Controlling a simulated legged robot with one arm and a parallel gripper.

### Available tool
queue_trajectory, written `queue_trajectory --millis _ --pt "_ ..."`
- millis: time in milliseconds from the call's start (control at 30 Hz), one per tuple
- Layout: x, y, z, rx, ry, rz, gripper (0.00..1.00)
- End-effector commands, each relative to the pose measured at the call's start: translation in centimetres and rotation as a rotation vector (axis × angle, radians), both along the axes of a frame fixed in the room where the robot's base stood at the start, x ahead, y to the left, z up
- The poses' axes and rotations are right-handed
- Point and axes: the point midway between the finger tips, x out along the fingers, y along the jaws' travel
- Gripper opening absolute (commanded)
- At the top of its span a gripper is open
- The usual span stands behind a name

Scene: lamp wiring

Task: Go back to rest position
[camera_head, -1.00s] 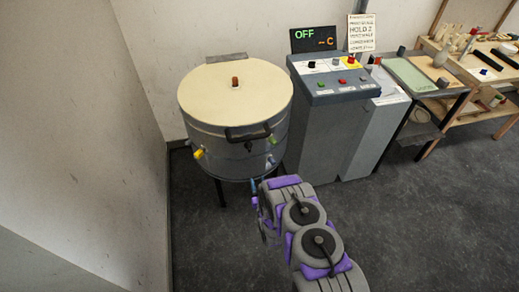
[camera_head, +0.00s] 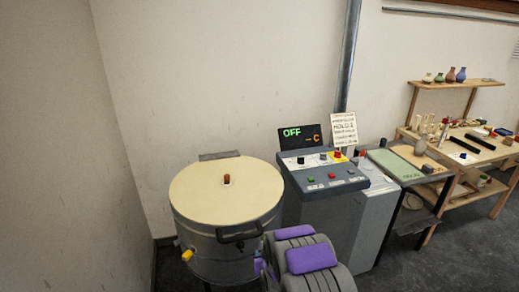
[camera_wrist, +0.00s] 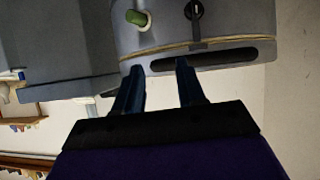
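My gripper (camera_wrist: 158,82) shows in the wrist view with its two dark fingers apart and nothing between them. I cannot tell the exact gap between fingertips and kiln. In the head view, my grey and purple arm (camera_head: 312,262) is at the bottom, in front of the kiln (camera_head: 220,255) and the control console (camera_head: 325,205). The fingers are not clearly visible there.
The kiln's cream lid (camera_head: 228,190) is closed. A display (camera_head: 300,136) above the console reads OFF, beside a paper sign (camera_head: 344,130). A side table (camera_head: 405,168) and a wooden workbench (camera_head: 470,150) stand to the right. A bare wall is close on the left.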

Motion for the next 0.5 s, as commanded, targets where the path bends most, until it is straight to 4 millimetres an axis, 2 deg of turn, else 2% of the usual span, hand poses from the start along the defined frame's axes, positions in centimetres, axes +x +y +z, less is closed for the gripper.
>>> queue_trajectory --millis 33,233,500 --pt "-0.1 -0.5 1.7 -0.005 0.025 -0.008 0.39" --pt "-2.1 -2.6 6.1 -0.030 0.166 -0.037 0.39" --pt "-7.6 -5.4 11.9 -0.056 0.363 -0.075 0.39"
